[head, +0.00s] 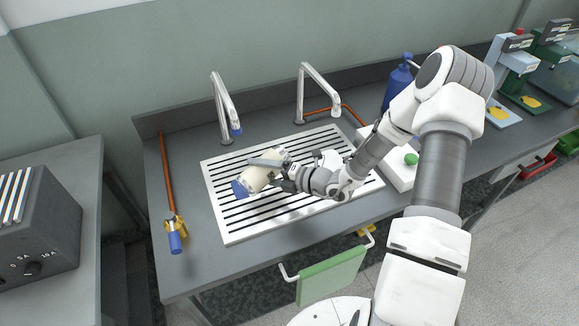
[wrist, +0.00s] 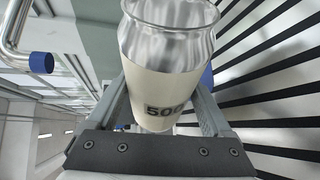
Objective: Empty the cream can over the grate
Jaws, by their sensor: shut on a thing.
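In the wrist view the can (wrist: 160,75) shows a shiny bare metal upper part and a label with dark figures starting "50". My gripper (head: 279,172) is shut on the can; in the wrist view its two fingers (wrist: 160,100) lie on either side of the body. The white slatted grate (head: 225,233) lies below the can, with dark slots. The can's inside is hidden, and I see no liquid flowing.
Two metal taps, left (head: 224,105) and right (head: 318,90), stand behind the grate. A blue bottle (head: 397,82) and a white box with a green button (head: 400,175) stand to the right. A green cloth (head: 330,276) hangs on the front rail.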

